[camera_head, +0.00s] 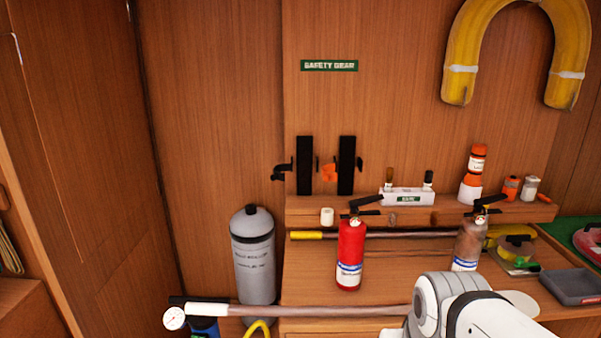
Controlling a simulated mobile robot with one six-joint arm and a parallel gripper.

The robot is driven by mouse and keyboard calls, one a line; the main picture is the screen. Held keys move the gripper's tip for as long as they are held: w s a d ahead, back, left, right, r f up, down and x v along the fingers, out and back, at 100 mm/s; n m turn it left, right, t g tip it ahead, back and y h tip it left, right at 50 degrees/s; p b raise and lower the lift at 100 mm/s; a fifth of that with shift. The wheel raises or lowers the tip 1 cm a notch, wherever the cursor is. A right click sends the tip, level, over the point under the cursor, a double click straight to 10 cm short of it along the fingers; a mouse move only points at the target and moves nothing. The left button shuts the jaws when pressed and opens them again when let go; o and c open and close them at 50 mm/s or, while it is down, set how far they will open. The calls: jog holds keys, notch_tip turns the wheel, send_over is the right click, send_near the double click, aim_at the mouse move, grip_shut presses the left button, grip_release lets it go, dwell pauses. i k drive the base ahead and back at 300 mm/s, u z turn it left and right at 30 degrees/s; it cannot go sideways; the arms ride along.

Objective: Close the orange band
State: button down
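The orange band (328,173) is a small orange piece on the wooden back wall, between two upright black wall brackets. It sticks out to the left of the right bracket (346,165), and a black piece sticks out on that bracket's other side. It looks open, with nothing held in the bracket, though it is small in the picture. The left bracket (304,165) has a black band at its left. My white arm shows at the lower right, far below the brackets. My gripper is not in view.
A red extinguisher (350,254) and a grey-brown extinguisher (468,244) stand on the bench. A grey cylinder (253,255) stands at left. A shelf below the brackets holds a white box (407,197) and an orange-and-white bottle (474,173). A long rod (310,311) crosses the front.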

aim_at(328, 177)
jog(key=i, duration=1)
jog(key=u, duration=0.05)
